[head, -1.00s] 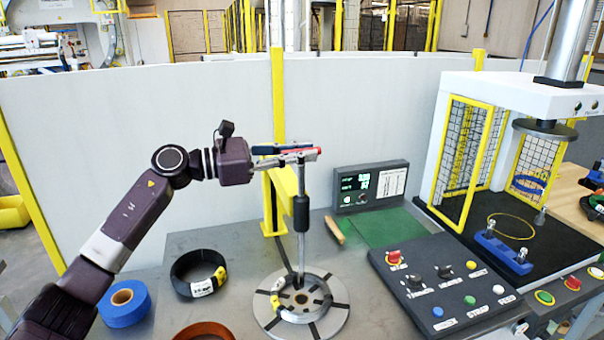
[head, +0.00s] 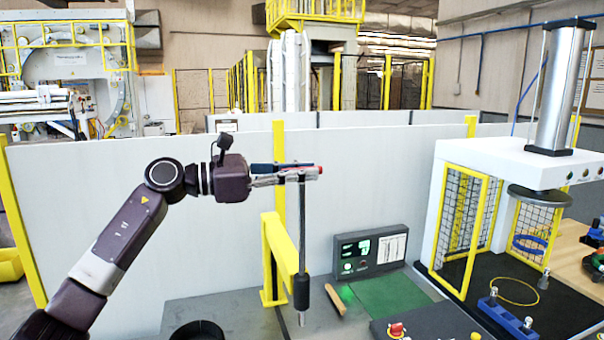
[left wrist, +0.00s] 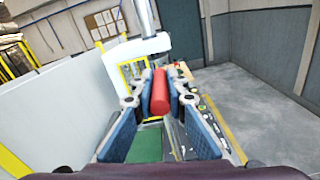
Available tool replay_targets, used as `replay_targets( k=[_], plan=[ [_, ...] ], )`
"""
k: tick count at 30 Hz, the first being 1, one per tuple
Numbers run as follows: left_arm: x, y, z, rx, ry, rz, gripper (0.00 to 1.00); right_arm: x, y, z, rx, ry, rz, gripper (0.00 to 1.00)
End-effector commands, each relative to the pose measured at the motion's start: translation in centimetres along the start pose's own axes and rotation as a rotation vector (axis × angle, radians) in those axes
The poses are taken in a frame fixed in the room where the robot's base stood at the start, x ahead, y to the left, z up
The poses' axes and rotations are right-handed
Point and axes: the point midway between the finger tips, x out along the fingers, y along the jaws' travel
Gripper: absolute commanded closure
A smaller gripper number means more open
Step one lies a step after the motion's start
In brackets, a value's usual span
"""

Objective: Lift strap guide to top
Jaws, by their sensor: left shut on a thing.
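My left gripper (head: 297,172) is shut on the red handle of the strap guide, high above the bench. The red handle (left wrist: 160,92) lies between the two blue-padded fingers in the left wrist view. From the gripper an upright metal rod (head: 302,225) hangs down, with a black sleeve (head: 301,292) low on it. A short light rod end shows below the sleeve near the bottom edge. My right gripper is not in view.
A yellow post bracket (head: 283,245) stands close behind the rod. A display box (head: 369,250) and green mat (head: 388,295) are to its right. The press (head: 520,165) with its yellow guard stands further right. A white partition (head: 90,210) runs behind. Air above the gripper is clear.

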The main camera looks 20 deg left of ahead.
Motion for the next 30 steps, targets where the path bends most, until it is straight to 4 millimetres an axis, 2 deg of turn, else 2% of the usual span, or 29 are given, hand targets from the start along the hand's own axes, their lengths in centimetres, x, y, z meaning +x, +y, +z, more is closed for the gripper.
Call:
replay_targets(
  k=[1,2,3,7,15,19,23,30],
  plan=[
    [-0.2,0.3,0.9,0.008,-0.015,0.009,1.00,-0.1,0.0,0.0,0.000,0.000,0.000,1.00],
    [-0.2,0.3,0.9,0.008,-0.015,0.010,1.00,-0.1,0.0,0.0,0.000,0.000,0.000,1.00],
    [-0.2,0.3,0.9,0.008,-0.016,0.010,0.85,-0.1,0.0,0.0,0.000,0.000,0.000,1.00],
    [-0.2,0.3,0.8,0.007,-0.014,0.009,0.71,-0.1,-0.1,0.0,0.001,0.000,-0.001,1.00],
    [-0.2,0.2,0.5,0.004,-0.009,0.006,0.70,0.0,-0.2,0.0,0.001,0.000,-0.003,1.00],
    [-1.0,0.2,0.4,0.003,-0.007,0.007,0.70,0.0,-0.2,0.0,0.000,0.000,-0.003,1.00],
    [-3.1,0.2,0.3,0.004,-0.006,0.009,0.70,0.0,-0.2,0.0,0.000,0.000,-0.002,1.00],
    [-8.3,0.2,0.3,0.003,-0.006,0.009,0.70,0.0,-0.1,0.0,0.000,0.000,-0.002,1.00]
  ],
)
